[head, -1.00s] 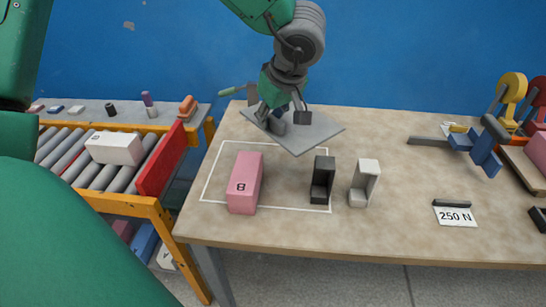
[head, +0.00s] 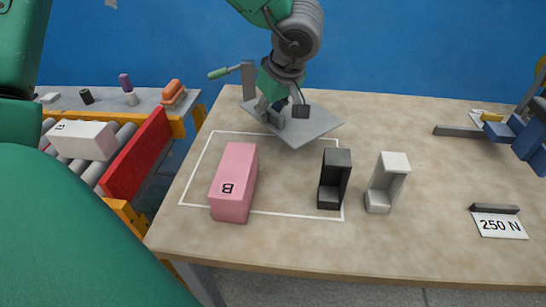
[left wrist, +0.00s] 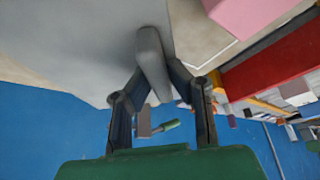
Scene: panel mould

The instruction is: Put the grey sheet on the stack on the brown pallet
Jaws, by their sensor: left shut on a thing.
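The grey sheet (head: 308,128) is a flat square plate with a raised grip block on top. My left gripper (head: 285,112) is shut on that block, over the back of the table. In the left wrist view the fingers (left wrist: 150,68) close on the grey block (left wrist: 152,55), and the sheet (left wrist: 70,45) fills the upper left. The sheet looks roughly level; whether it touches the table I cannot tell. The brown pallet and its stack are not in view. My right gripper is not in view.
A green-handled lever (head: 233,72) is behind the sheet. Blue clamp (head: 520,140) and 250 N card (head: 498,225) lie right.

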